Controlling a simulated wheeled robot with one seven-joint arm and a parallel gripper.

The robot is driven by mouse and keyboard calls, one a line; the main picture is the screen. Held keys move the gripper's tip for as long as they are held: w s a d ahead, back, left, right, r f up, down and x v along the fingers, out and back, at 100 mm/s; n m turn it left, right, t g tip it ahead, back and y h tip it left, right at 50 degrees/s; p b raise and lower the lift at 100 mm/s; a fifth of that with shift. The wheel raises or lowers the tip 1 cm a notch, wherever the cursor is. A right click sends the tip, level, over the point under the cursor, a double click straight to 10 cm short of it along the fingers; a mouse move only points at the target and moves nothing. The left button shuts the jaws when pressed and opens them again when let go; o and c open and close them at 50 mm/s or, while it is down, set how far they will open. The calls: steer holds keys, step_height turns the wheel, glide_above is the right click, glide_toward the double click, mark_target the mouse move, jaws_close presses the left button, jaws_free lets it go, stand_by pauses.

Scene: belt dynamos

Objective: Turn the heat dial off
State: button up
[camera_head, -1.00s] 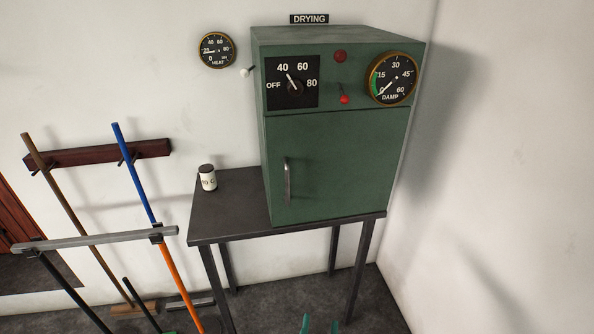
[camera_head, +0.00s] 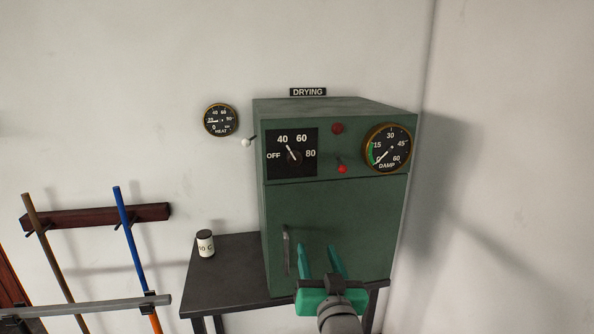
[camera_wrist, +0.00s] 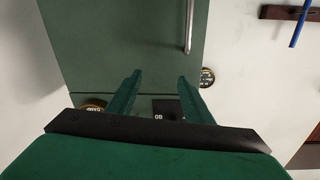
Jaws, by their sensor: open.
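The heat dial (camera_head: 277,168) is a black square plate on the upper front of the green drying cabinet (camera_head: 352,222). It is marked OFF, 40, 60 and 80. Its round knob (camera_head: 295,157) has a white pointer aimed up and left, close to 40. My gripper (camera_head: 319,249) is open and empty, in front of the cabinet door and below the dial. The wrist view is upside down; part of the dial plate (camera_wrist: 166,109) shows there between the two green fingers, and its knob is hidden.
A door handle (camera_head: 286,251) is left of my fingers. The damp gauge (camera_head: 387,148), a red lamp (camera_head: 337,128) and a red-tipped switch (camera_head: 342,168) are right of the dial. A heat gauge (camera_head: 221,120) and white-tipped lever (camera_head: 247,142) are left. A jar (camera_head: 205,243) stands on the table (camera_head: 222,284).

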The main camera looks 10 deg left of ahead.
mark_target(295, 159)
step_height(295, 159, up, 19)
steer(key=a+n+y, duration=0.1)
steer(key=a+n, duration=0.1)
steer(key=n, duration=0.2)
steer(key=shift+g, duration=0.4)
steer(key=x, duration=1)
steer(key=shift+s+a, duration=0.2)
steer(key=shift+a, duration=0.1)
steer(key=shift+c, duration=0.5)
steer(key=c, duration=1)
